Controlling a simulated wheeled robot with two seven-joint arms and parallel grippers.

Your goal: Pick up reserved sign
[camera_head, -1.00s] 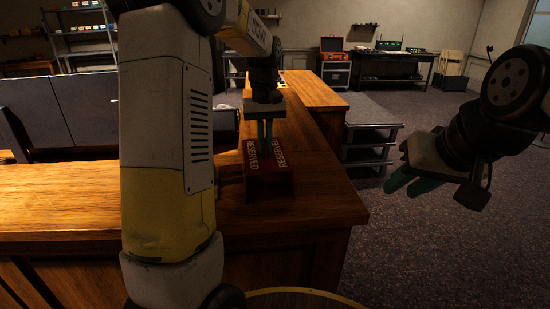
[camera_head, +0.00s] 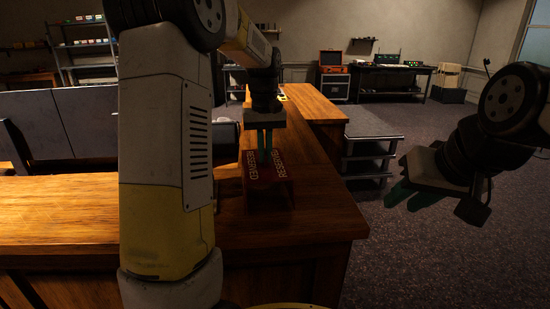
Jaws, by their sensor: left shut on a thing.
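The reserved sign (camera_head: 281,171) is a dark red tent-shaped block with pale "RESERVED" lettering on its two sloping faces. It is at the wooden desk (camera_head: 310,222), near the desk's right part. My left gripper (camera_head: 265,156) comes down from above with green fingers shut on the sign's top ridge. I cannot tell whether the sign's base touches the desk top. My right gripper (camera_head: 405,196) is at the right, over the carpet and away from the desk. Its green fingers are apart with nothing between them.
Grey panels (camera_head: 75,115) stand along the desk's far left side. A grey step-like shelf unit (camera_head: 370,140) stands right of the desk. An orange case (camera_head: 332,65) and a table with equipment (camera_head: 400,75) are at the back wall. Open carpet lies at the right.

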